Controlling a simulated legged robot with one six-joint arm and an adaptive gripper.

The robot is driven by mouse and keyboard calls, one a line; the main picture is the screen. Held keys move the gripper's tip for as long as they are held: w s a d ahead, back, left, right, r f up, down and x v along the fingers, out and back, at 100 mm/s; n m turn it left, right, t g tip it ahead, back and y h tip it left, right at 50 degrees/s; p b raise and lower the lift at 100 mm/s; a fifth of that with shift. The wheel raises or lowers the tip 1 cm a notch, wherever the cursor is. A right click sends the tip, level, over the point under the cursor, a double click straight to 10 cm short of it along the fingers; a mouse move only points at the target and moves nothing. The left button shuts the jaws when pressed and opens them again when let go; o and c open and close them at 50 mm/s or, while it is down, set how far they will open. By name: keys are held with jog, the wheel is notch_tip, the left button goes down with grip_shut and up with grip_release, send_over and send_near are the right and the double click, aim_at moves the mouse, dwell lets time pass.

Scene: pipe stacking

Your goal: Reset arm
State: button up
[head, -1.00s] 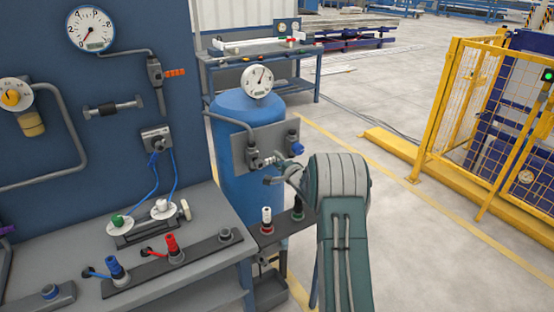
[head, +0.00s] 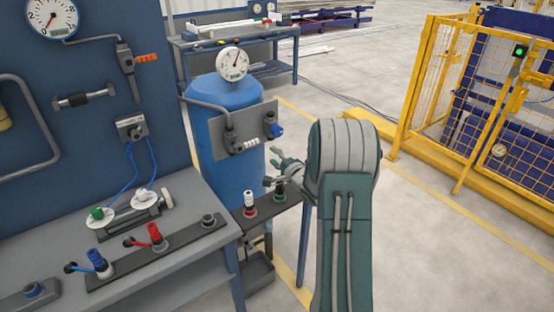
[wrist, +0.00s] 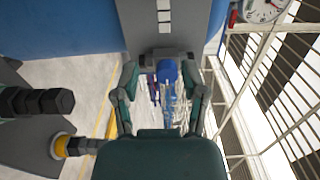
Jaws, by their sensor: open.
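My gripper (head: 277,168) is open in front of the blue tank (head: 232,110), just below and right of the grey panel on it. In the wrist view my gripper (wrist: 163,98) has its two fingers spread wide with nothing held between them. A blue fitting (wrist: 167,72) shows beyond the fingers, in the gap. In the head view the panel (head: 252,120) carries a blue fitting (head: 274,130) on the right and a short white piece (head: 250,143) lower down. My arm's thick joint hides part of the floor behind it.
The bench (head: 100,215) at left carries several fittings. A yellow fence (head: 455,110) stands at right. The floor between is clear.

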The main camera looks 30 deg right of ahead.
jog(key=shift+s, duration=0.75)
jog(key=s+a+r+n+g+h, duration=0.4)
jog(key=s+a+r+n+g, duration=0.35)
jog(key=a+r, duration=0.6)
jog(key=s+a+n+g+y, duration=0.1)
jog(key=s+a+n, duration=0.4)
jog(key=s, duration=0.8)
jog(key=s+a+n+g+y, duration=0.2)
jog(key=s+a+n+g, duration=0.2)
jog(key=s+a, duration=0.5)
jog(key=s+f+n, duration=0.1)
jog(key=s, duration=0.3)
jog(key=shift+a, duration=0.2)
